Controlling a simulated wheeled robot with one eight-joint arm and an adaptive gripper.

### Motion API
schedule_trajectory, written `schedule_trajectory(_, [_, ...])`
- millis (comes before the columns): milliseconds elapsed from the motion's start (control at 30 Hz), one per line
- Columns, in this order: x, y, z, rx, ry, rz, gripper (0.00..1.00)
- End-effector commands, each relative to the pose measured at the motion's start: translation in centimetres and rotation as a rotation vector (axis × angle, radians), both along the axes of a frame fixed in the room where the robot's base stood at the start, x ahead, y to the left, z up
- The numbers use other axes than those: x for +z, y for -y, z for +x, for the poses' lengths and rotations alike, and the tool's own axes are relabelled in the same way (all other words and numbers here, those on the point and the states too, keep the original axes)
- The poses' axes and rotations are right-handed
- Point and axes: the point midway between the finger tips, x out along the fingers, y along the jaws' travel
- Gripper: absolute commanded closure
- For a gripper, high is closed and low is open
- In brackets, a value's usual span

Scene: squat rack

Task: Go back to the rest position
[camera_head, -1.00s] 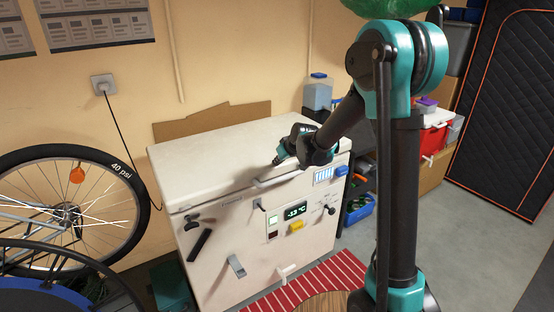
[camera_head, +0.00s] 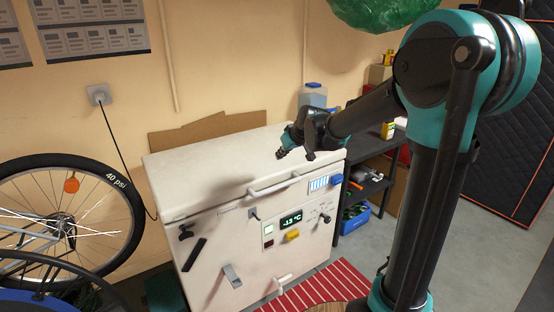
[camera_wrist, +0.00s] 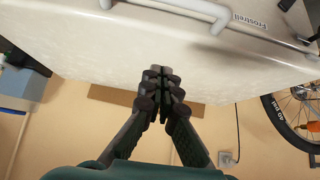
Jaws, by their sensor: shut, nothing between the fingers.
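My gripper (camera_head: 281,154) is shut and empty. In the head view it hangs over the right part of the white chest freezer's lid (camera_head: 215,155), near the lid's handle (camera_head: 274,187). A gap to the lid cannot be judged exactly. In the wrist view my gripper (camera_wrist: 161,72) shows its fingers together against the pale lid (camera_wrist: 90,40), with the handle (camera_wrist: 175,8) at the top edge. The lid is down.
A bicycle wheel (camera_head: 138,228) stands left of the freezer. A power cord (camera_head: 124,150) runs from the wall socket (camera_head: 99,94). A black shelf (camera_head: 368,185) with a blue crate (camera_head: 353,217) stands on the right. A red striped mat (camera_head: 345,281) lies in front.

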Motion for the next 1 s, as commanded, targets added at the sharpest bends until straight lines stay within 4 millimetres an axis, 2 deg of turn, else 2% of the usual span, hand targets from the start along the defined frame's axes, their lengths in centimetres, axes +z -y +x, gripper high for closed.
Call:
schedule_trajectory(167, [0.6, 0.7, -0.8, -0.004, -0.003, -0.001, 1.00])
schedule_trajectory(267, [-0.1, 2.3, -2.3, -0.033, -0.022, -0.008, 1.00])
schedule_trajectory(367, [-1.8, 5.5, -5.4, -0.098, -0.065, -0.021, 1.00])
schedule_trajectory(500, [-5.5, 11.3, -12.1, -0.236, -0.148, -0.047, 1.00])
schedule_trajectory(700, [-10.9, 17.9, -22.2, -0.441, -0.257, -0.080, 1.00])
schedule_trajectory(833, [-13.5, 20.5, -27.1, -0.546, -0.306, -0.094, 1.00])
schedule_trajectory(900, [-14.5, 21.3, -28.9, -0.582, -0.322, -0.101, 1.00])
schedule_trajectory(1000, [-15.3, 21.9, -30.3, -0.613, -0.336, -0.104, 1.00])
